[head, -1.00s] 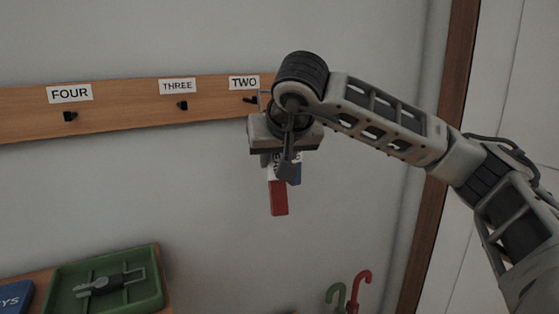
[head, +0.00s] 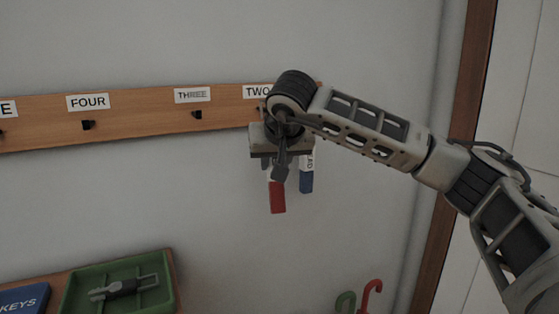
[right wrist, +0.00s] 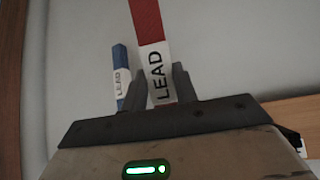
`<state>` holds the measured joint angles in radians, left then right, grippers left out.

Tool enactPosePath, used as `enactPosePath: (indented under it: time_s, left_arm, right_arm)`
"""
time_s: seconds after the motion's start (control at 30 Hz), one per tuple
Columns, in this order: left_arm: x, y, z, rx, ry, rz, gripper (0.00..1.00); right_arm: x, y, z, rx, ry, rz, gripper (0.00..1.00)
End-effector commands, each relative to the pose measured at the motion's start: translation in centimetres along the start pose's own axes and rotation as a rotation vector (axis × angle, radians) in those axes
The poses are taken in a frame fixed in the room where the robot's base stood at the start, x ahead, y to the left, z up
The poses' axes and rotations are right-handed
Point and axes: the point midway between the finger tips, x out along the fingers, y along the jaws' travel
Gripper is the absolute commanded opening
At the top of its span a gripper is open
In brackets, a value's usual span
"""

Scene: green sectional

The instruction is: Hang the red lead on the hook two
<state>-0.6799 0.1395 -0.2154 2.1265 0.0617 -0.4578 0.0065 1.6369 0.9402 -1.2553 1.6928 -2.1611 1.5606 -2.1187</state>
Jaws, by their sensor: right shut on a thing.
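My right gripper (head: 278,172) is shut on the red lead (head: 277,196), which hangs below it with its red end down. In the right wrist view the red lead (right wrist: 149,35) stands between the fingers (right wrist: 160,88), with its white "LEAD" band near them. The "TWO" label (head: 257,91) is on the wooden rack (head: 145,120), just above and left of the gripper. The hook below that label is mostly hidden behind my gripper, so I cannot tell whether the lead touches it. My left gripper is not in view.
A blue lead (head: 306,181) hangs just right of the red one, its top hidden by my arm. Hooks three (head: 196,114) and four (head: 88,125) are bare. Below are a green tray (head: 165,299) holding a grey object, a blue "KEYS" item (head: 22,299) and umbrella handles (head: 371,290).

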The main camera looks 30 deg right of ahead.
Motion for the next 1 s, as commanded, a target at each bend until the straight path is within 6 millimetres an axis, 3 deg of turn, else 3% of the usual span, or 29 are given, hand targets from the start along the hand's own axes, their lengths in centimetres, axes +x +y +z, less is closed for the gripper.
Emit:
enactPosePath:
  time_s: [0.37, 1.0]
  left_arm:
    - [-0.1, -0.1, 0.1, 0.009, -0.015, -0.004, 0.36]
    - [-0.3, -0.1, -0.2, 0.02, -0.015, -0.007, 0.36]
  right_arm:
    - [1.6, -0.6, -1.5, -0.001, -0.001, 0.0, 0.14]
    - [3.4, -0.9, -1.4, 0.0, 0.0, 0.0, 0.14]
